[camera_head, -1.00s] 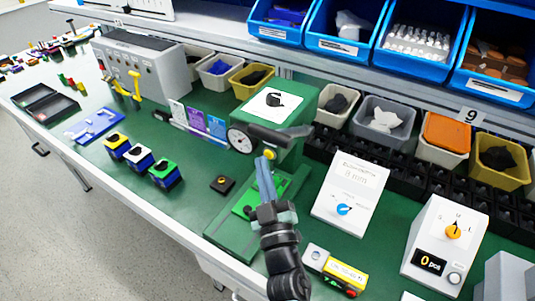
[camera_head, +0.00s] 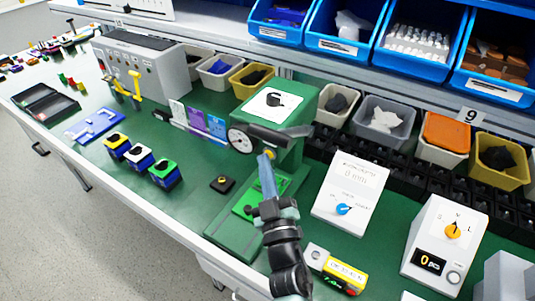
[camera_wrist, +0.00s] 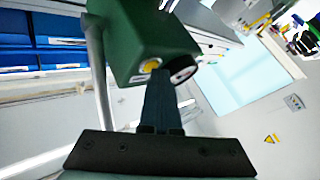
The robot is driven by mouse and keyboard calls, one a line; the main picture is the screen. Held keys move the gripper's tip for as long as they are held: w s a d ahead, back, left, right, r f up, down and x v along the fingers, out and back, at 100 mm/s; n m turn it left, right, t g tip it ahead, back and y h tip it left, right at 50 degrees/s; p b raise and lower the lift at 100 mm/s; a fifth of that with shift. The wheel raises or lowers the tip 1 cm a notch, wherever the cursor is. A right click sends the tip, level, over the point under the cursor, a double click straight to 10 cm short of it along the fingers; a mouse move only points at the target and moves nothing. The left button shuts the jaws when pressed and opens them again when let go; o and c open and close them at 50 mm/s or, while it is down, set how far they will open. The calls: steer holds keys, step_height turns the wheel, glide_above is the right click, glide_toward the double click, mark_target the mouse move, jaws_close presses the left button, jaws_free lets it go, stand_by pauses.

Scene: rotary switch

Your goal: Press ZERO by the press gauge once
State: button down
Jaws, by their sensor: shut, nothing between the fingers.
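The green press (camera_head: 280,117) stands mid-bench, with its round white-faced gauge (camera_head: 241,140) on the front left of its head. A small yellow button (camera_head: 271,154) sits beside the gauge; no ZERO lettering is readable. In the wrist view the button (camera_wrist: 150,66) and the dark-rimmed gauge (camera_wrist: 183,75) show side by side on the press head. My gripper (camera_head: 263,158) is shut and empty, its long blue-grey fingers pointing up at the press head. The fingertips (camera_wrist: 160,78) are close below the button and gauge; I cannot tell whether they touch.
The press lever (camera_head: 280,132) sticks out to the right of the head. A white box with a blue knob (camera_head: 344,209) stands right of my arm. A yellow-and-white device (camera_head: 337,269) lies near the front edge. Small coloured blocks (camera_head: 138,158) stand left.

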steer(key=shift+s, duration=0.1)
steer(key=shift+s+a, duration=0.45)
steer(key=shift+s, duration=0.15)
steer(key=s+a, duration=0.1)
steer(key=s, duration=0.1)
steer(key=s+a, duration=0.2)
stand_by(0.6)
steer(key=shift+f, duration=0.1)
stand_by(0.5)
